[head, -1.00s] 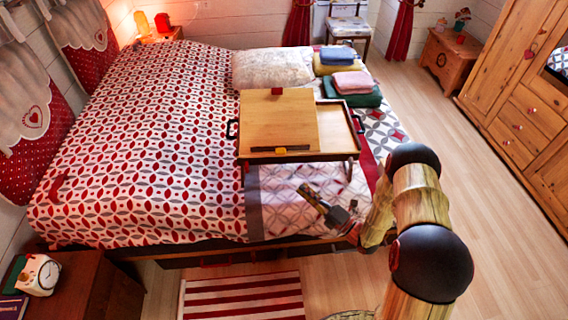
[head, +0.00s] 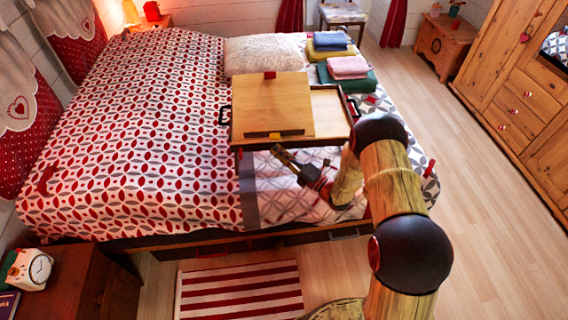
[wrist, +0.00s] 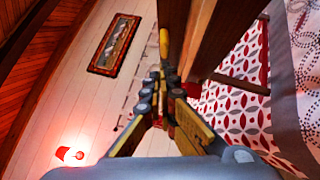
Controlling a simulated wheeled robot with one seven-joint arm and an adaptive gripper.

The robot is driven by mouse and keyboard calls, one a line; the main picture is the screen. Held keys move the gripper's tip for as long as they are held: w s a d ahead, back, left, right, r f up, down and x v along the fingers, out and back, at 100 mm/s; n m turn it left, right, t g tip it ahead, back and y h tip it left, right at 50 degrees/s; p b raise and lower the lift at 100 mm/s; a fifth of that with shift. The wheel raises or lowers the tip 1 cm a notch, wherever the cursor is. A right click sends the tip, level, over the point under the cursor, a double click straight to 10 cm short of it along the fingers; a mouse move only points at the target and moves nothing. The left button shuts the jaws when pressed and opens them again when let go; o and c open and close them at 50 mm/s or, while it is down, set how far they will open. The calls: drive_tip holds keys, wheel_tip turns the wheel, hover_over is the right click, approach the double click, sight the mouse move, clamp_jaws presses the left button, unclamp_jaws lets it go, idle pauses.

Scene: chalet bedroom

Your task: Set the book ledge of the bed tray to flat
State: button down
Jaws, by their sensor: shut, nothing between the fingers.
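The bed tray (head: 332,113) stands on the bed, with dark handles at its sides. Its wooden book ledge (head: 275,100) covers the left and middle part and looks tilted, its far edge raised above the tray's back. A red tab (head: 270,75) is at the far edge; a dark strip with a yellow middle (head: 275,134) runs along the near edge. My gripper (head: 277,152) is shut and empty, just in front of the tray's near side. In the wrist view my gripper (wrist: 160,78) points past a brown wooden edge (wrist: 208,40) and a small yellow piece (wrist: 164,45). Contact cannot be told.
A white pillow (head: 262,54) lies behind the tray. Folded cloths (head: 346,67) are stacked to its right. A nightstand with a clock (head: 38,268) stands at the lower left. Open floor (head: 460,170) lies to the right.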

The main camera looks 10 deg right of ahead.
drive_tip(key=shift+w+r, duration=0.15)
drive_tip(key=shift+w, duration=0.45)
drive_tip(key=shift+r, duration=0.1)
drive_tip(key=shift+r+m+p, duration=0.2)
drive_tip(key=shift+m+p, duration=0.1)
drive_tip(key=shift+p, duration=0.35)
